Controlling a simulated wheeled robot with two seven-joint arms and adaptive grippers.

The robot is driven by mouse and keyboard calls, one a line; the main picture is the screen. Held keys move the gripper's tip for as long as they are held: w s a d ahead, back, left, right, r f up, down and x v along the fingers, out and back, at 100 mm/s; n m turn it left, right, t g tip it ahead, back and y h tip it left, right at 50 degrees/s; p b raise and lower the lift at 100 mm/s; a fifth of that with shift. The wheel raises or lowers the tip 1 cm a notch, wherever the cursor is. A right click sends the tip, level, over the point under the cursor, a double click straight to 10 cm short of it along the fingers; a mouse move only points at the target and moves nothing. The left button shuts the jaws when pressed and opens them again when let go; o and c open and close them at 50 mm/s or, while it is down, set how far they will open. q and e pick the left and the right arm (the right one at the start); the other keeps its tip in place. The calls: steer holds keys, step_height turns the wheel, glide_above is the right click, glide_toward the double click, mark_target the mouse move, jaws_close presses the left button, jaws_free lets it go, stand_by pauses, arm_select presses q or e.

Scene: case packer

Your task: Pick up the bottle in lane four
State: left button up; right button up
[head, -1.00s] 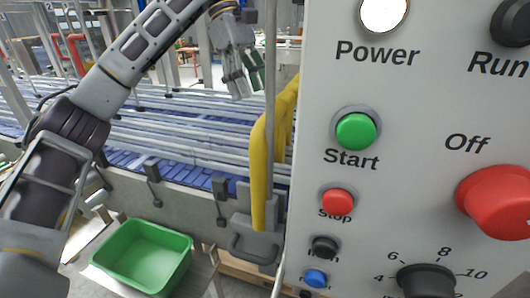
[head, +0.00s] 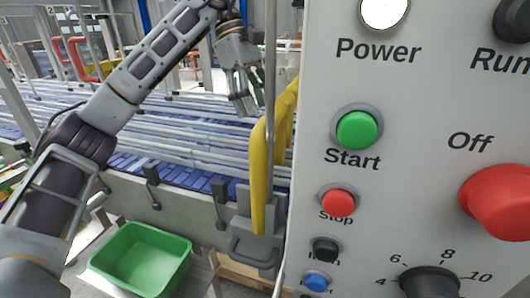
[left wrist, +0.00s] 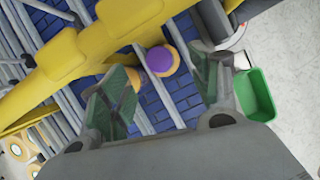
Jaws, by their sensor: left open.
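A bottle with a purple cap (left wrist: 159,60) and an orange-yellow body stands on the blue conveyor between guide rails in the left wrist view. Its lane number cannot be read there. My left gripper (left wrist: 165,78) is open, with its green-padded fingers on either side of the cap in the picture. The bottle looks beyond the fingertips and not touched. In the head view the left gripper (head: 245,104) hangs over the conveyor lanes, beside a grey post. No bottle is clear in the head view. My right gripper is not in view.
A yellow guard bar (head: 259,165) stands just right of the left gripper; it also crosses the left wrist view (left wrist: 75,68). A large control panel (head: 430,110) fills the right. A green bin (head: 142,258) sits below the conveyor (head: 150,165).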

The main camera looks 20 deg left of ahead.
mark_target(262, 116)
arm_select(q)
steer(key=shift+x, duration=1.85)
steer(key=shift+d, duration=0.1)
jaws_close()
